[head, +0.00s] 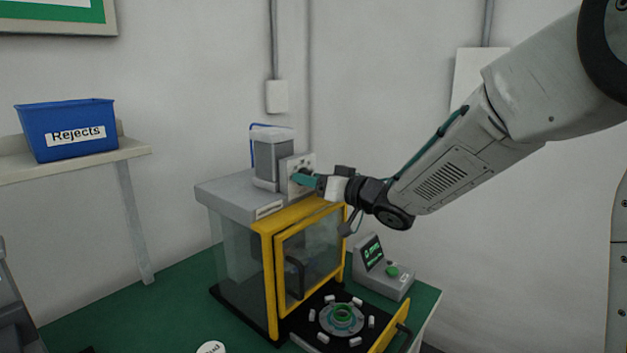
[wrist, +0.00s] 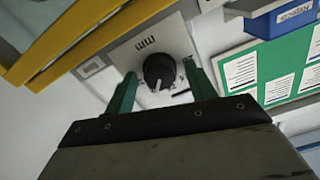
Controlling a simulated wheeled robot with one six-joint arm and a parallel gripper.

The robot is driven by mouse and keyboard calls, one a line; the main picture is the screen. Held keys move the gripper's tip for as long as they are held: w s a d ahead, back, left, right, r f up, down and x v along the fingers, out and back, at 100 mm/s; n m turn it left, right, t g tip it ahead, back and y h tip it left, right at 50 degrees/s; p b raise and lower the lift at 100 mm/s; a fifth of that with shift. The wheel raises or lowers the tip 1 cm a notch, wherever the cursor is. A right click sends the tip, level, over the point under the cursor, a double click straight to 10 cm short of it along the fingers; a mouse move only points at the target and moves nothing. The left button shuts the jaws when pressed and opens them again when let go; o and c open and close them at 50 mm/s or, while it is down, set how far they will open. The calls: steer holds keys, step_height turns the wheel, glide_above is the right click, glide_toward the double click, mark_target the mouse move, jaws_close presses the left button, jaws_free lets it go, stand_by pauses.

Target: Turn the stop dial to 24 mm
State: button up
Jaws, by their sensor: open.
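The stop dial (wrist: 162,70) is a round black knob on a light grey plate (wrist: 150,42), seen in the wrist view. In the head view the plate (head: 303,160) stands on top of the yellow-framed press, and the dial is mostly hidden by my gripper. My gripper (wrist: 158,88) is open, its two green fingers on either side of the dial. I cannot tell whether either finger touches it. In the head view my gripper (head: 305,180) reaches the plate from the right. Markings on the plate are too small to read.
The press has a yellow-framed clear door (head: 310,262). Below it, a black drawer (head: 312,338) is pulled out with a round part (head: 342,318) and several white pieces. A small control box (head: 385,275) stands right. A blue Rejects bin (head: 65,128) sits on a shelf (head: 110,153).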

steer(key=c, duration=1)
steer(key=shift+o, duration=0.2)
steer(key=shift+n, duration=0.4)
steer(key=n, duration=0.3)
steer(key=shift+n, duration=0.3)
steer(key=n, duration=0.3)
steer(key=shift+n, duration=0.4)
steer(key=n, duration=0.4)
steer(key=shift+n, duration=1.7)
